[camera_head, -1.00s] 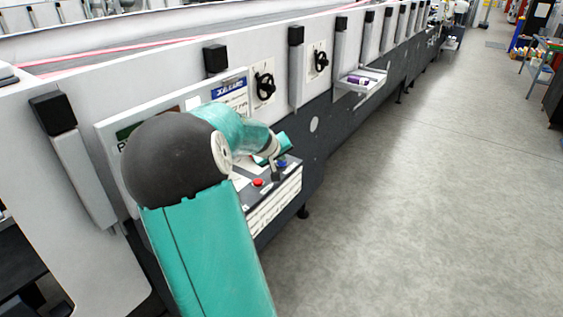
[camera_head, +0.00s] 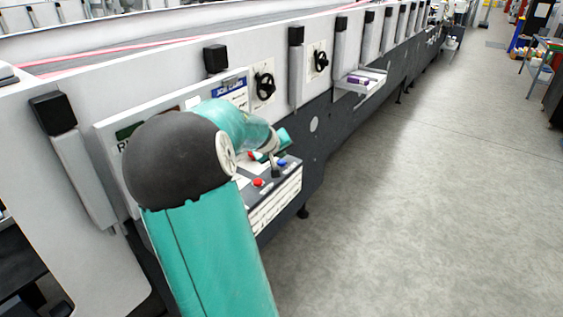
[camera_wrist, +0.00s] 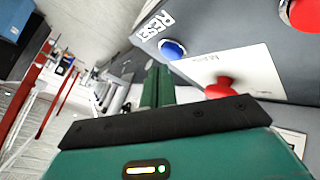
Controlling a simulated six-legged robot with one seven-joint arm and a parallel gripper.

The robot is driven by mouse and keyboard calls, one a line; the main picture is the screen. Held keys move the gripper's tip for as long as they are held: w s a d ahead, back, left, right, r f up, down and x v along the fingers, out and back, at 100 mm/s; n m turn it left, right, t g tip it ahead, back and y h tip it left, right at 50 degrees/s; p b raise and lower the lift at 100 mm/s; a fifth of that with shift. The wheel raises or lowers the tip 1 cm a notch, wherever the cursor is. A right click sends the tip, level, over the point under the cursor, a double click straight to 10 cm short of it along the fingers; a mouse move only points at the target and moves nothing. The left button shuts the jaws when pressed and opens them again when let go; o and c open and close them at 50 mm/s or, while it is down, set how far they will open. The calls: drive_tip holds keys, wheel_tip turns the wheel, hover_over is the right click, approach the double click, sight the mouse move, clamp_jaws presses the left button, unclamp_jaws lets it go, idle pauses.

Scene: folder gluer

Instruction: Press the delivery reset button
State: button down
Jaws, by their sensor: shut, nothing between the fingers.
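The blue button (camera_wrist: 172,49) sits on a dark grey panel beside white lettering that reads RESET. It also shows small in the head view (camera_head: 282,162), at the right end of the control panel (camera_head: 281,184). My gripper (camera_wrist: 156,70) has its green fingers together with nothing between them. In the wrist view the fingertips appear just below and left of the blue button. I cannot tell the exact gap, but no touch is visible. In the head view my gripper is partly hidden by my own wrist above the panel.
A red button (camera_head: 258,183) lies left of the blue one on the panel. The long white machine runs back; open floor (camera_head: 430,210) lies to the right.

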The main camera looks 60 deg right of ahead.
sight(280, 163)
drive_tip(key=shift+r, duration=0.15)
drive_tip(key=shift+r, duration=2.45)
drive_tip(key=shift+a, duration=0.1)
